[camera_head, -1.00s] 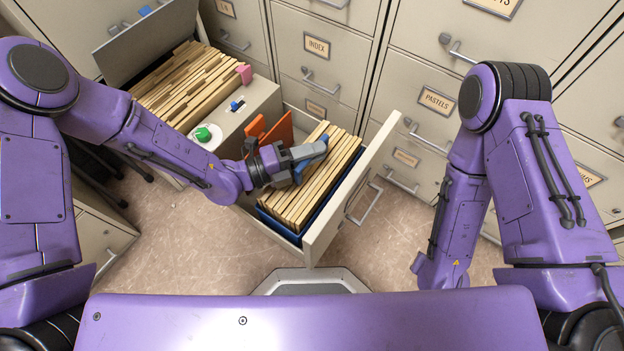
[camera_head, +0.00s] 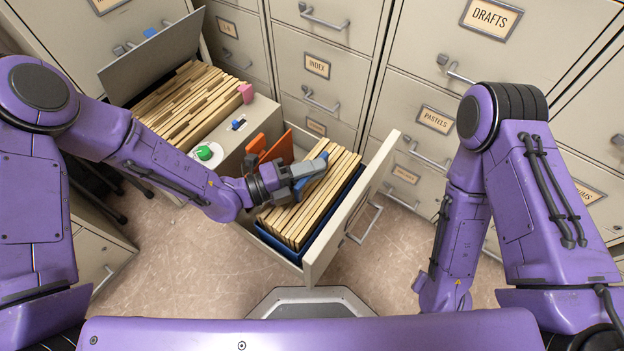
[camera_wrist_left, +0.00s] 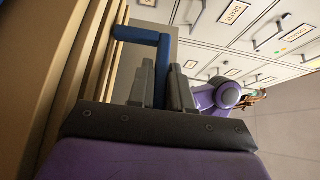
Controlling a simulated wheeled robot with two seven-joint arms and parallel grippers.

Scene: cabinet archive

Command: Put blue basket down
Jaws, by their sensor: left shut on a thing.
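The blue basket (camera_head: 277,244) sits inside the open drawer (camera_head: 325,250), packed with upright tan folders (camera_head: 312,205). Its blue walls show along the front and right side. My left gripper (camera_head: 303,170) reaches over the folders from the left and is shut on the basket's blue handle (camera_head: 313,183). In the left wrist view the handle (camera_wrist_left: 140,34) rises between the gripper's two grey fingers (camera_wrist_left: 162,85) and bends left toward the folders. The basket's underside is hidden by the drawer, so I cannot tell whether it touches the drawer floor. My right gripper is out of view.
Orange dividers (camera_head: 272,150) stand behind the basket. Another folder-filled drawer (camera_head: 150,52) is open. Bare floor (camera_head: 195,255) lies in front.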

